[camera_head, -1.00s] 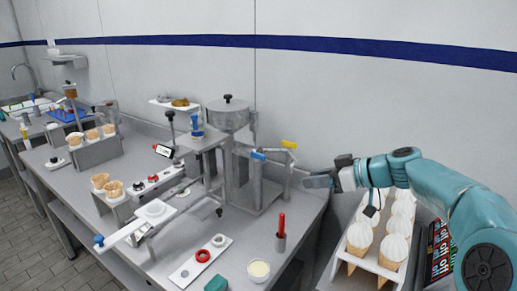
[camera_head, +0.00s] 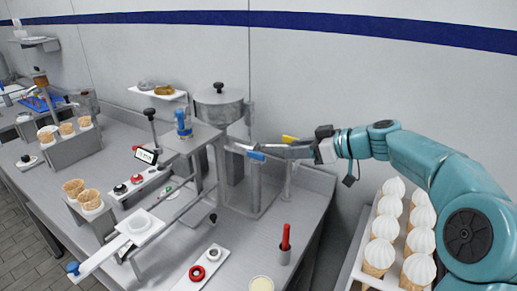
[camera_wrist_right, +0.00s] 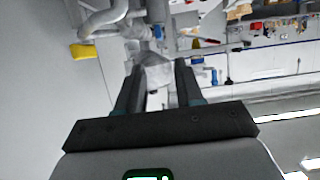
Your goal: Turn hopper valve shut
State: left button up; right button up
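The grey hopper (camera_head: 220,104) with a dark lid knob stands on a metal frame at the back of the bench. Below and right of it are a blue valve handle (camera_head: 256,156) and a yellow valve handle (camera_head: 291,139) on grey pipework. My right gripper (camera_head: 270,152) reaches in from the right, its fingertips close to the blue handle. In the right wrist view the gripper (camera_wrist_right: 158,75) has its two fingers apart, with grey metal showing between or beyond them; contact is unclear. The yellow handle (camera_wrist_right: 83,51) shows left of the fingers there. My left gripper is not in view.
A rack of white-topped cones (camera_head: 386,230) stands at right, below my right arm. A cup with a red-handled tool (camera_head: 285,245) and a plate with a red ring (camera_head: 197,272) are on the front bench. The wall is close behind.

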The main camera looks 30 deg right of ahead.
aim_at(258, 153)
jog(key=p+x, duration=0.3)
jog(key=x, duration=0.8)
jog(key=shift+a, duration=0.2)
jog(key=shift+w+a+f, duration=0.1)
jog(key=shift+w+f, duration=0.15)
jog(key=shift+w, duration=0.15)
jog(key=shift+s, duration=0.1)
jog(key=shift+r, duration=0.1)
jog(key=c, duration=0.4)
grip_shut()
